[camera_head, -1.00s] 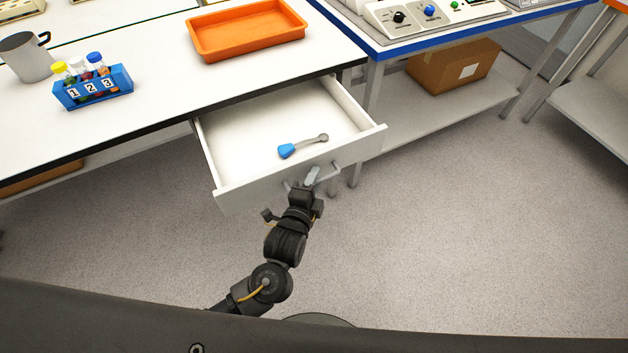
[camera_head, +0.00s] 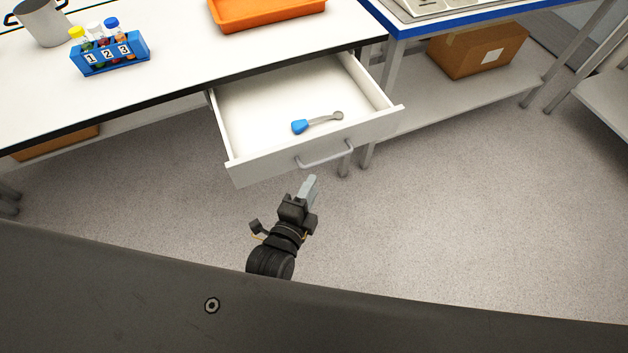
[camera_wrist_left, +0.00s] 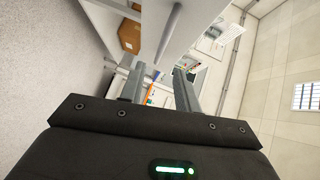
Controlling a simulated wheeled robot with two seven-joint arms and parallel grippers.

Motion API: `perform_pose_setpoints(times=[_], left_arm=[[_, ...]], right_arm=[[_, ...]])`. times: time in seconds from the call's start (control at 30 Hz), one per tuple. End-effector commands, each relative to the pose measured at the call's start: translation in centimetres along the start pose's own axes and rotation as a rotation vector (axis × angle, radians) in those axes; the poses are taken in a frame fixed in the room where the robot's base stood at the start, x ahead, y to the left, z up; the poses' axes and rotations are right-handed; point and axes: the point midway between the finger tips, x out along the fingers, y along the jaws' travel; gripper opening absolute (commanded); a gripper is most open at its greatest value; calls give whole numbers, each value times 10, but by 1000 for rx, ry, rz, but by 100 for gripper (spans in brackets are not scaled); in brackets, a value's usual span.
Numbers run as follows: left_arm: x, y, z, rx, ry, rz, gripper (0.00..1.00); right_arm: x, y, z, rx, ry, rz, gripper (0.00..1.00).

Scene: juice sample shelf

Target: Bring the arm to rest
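My left gripper (camera_head: 308,188) is in front of the open drawer (camera_head: 245,173), over the floor and apart from the drawer's handle (camera_head: 326,157). In the left wrist view its two fingers (camera_wrist_left: 158,74) stand apart with nothing held between them. The drawer is pulled out from under the white bench and holds a blue-handled scoop (camera_head: 318,122). The lower part of my left arm is hidden behind my dark body at the bottom of the head view. My right gripper is not in view.
The white bench (camera_head: 180,75) carries a blue rack (camera_head: 110,58) with several capped tubes, a grey mug (camera_head: 42,22) and an orange tray (camera_head: 265,12). A cardboard box (camera_head: 478,50) sits on a lower shelf at right. The floor (camera_head: 450,210) at right is clear.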

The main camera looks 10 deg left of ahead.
Motion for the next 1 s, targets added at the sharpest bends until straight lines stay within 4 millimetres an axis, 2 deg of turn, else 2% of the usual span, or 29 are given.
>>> perform_pose_setpoints(times=[0.57, 0.77, 0.87, 1.0], left_arm=[[0, 0, 0, -9, 0, 0, 33], [0, 5, -6, -206, 22, 9, 33], [7, 48, -9, -345, 38, 86, 33], [16, 142, 15, -532, -28, 252, 33]], right_arm=[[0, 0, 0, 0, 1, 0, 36], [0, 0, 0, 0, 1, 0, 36], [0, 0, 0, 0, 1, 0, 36], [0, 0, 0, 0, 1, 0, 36]])
